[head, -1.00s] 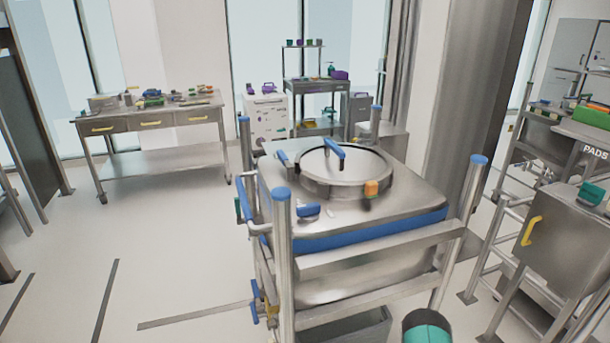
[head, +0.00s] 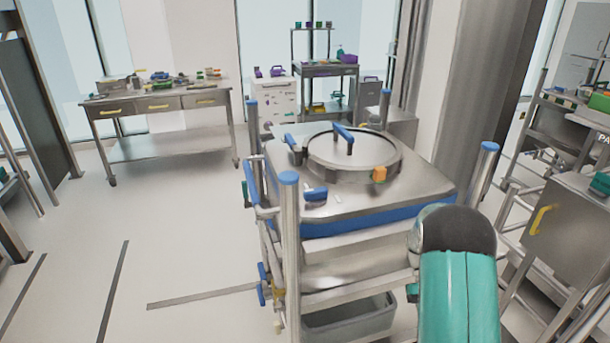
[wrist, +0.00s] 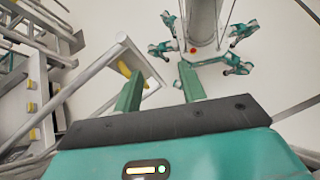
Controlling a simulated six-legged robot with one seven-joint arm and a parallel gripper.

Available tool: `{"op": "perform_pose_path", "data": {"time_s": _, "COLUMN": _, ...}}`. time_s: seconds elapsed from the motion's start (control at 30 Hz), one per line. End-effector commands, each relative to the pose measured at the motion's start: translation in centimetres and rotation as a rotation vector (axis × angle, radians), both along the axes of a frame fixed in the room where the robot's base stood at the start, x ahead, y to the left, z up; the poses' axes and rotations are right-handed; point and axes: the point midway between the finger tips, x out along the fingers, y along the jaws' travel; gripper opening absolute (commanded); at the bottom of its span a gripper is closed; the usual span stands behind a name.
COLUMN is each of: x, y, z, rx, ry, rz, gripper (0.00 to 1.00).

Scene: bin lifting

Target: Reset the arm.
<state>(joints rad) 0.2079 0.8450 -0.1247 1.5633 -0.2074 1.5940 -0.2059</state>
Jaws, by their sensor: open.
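My gripper (wrist: 157,85) shows in the wrist view with its two green fingers apart and nothing between them. Beyond the fingers, the wrist view shows pale floor and teal-and-grey legs that look like my own. In the head view, my teal-and-grey arm rises at the lower right, in front of the right side of the steel bin (head: 400,195). The gripper itself is not visible in the head view. The bin has a round lid (head: 365,150) with a blue handle, and it sits within a metal frame with blue-capped posts (head: 291,250).
A steel table (head: 130,104) with small items stands at the back left. A shelved cart (head: 327,72) and a white cabinet (head: 275,103) stand behind the bin. A steel cabinet with a yellow handle (head: 540,220) is close on the right. The floor (head: 190,230) at left is mostly clear.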

Motion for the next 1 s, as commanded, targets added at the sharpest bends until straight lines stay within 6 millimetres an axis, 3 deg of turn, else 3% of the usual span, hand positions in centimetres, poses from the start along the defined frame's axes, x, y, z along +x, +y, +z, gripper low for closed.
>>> {"op": "perform_pose_path", "data": {"time_s": 0.1, "x": 0.2, "y": 1.6, "z": 4.0, "rx": -0.008, "ry": -0.119, "rz": 0.008, "gripper": 0.41}}
{"op": "perform_pose_path", "data": {"time_s": 0.5, "x": -1.6, "y": 7.2, "z": 14.5, "rx": -0.014, "ry": -0.497, "rz": 0.031, "gripper": 0.41}}
{"op": "perform_pose_path", "data": {"time_s": 0.8, "x": -5.1, "y": 11.3, "z": 20.5, "rx": -0.006, "ry": -0.779, "rz": 0.045, "gripper": 0.41}}
{"op": "perform_pose_path", "data": {"time_s": 1.0, "x": -8.0, "y": 13.9, "z": 23.3, "rx": 0.007, "ry": -0.964, "rz": 0.052, "gripper": 0.41}}
